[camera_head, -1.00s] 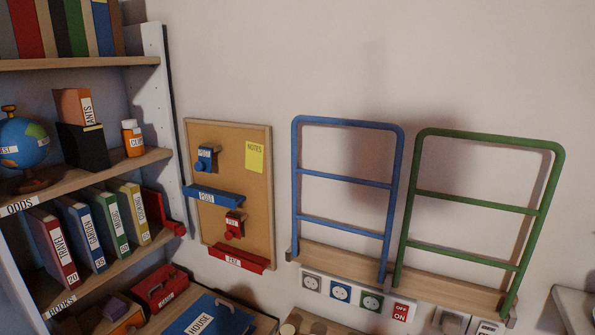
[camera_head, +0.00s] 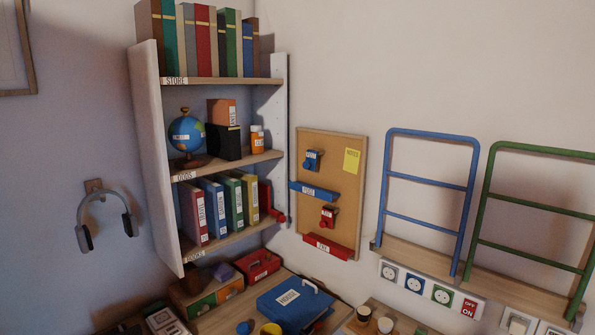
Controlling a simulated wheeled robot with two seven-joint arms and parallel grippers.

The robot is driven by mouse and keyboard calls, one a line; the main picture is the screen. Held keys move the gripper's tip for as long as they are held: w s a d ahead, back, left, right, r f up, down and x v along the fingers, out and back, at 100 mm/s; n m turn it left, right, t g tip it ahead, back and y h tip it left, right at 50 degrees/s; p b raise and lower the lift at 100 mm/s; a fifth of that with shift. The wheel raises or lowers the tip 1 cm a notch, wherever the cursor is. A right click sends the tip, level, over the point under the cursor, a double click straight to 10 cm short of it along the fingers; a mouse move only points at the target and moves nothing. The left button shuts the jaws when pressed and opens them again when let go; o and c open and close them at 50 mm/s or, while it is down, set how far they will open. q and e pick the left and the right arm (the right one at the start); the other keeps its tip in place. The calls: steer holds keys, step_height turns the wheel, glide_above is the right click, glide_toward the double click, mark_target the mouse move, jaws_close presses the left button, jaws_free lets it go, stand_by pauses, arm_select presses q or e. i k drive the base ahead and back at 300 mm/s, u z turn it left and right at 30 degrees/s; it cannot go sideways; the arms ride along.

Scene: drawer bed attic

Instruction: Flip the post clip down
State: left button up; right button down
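The cork board (camera_head: 345,205) hangs on the wall right of the bookshelf. A small blue clip (camera_head: 311,161) with a white label is at its upper left; a blue ledge (camera_head: 315,194) below it has a label that seems to read POST. Lower down are a red clip (camera_head: 328,217) and a red ledge (camera_head: 327,247), both labelled. The print on the blue clip is too small to read surely, and its exact tilt is hard to tell. Neither of my grippers is in view.
The bookshelf (camera_head: 147,150) stands left of the board, with binders, a globe (camera_head: 187,134) and boxes. Blue (camera_head: 428,178) and green (camera_head: 540,195) rail frames are at right. A desk below holds a blue HOUSE binder (camera_head: 290,303) and a red box (camera_head: 258,265). Headphones (camera_head: 104,218) hang at left.

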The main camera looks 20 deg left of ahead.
mark_target(310, 162)
steer(key=z, duration=0.3)
steer(key=i, duration=1.1)
steer(key=u, duration=0.2)
